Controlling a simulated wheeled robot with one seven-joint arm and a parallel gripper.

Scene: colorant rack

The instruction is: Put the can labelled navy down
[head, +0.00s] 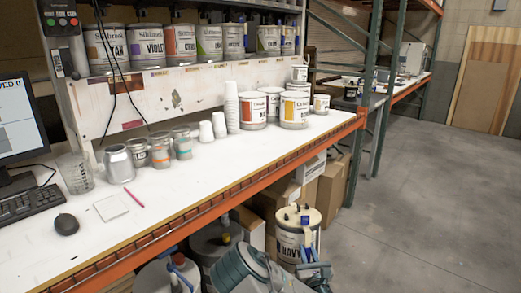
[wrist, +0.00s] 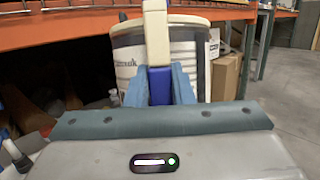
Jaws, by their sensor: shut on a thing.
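The can labelled navy (head: 290,242) is a white can with a dark band and a cream lid, low in front of the workbench in the head view. In the wrist view the can (wrist: 190,65) fills the upper middle, and its label is partly hidden. My gripper (wrist: 160,85) is shut on the cream and blue handle (wrist: 155,30) at the can's near side. In the head view my gripper (head: 311,264) is at the can's lower right. The can looks roughly upright. Its base is hidden, so I cannot tell whether it touches anything below.
The white workbench (head: 205,195) has an orange front beam (head: 215,200). Several cans and cups stand on it, with bare top at the front. Cardboard boxes (head: 330,190) and other cans (head: 165,278) sit beneath. Open concrete floor (head: 430,210) lies to the right.

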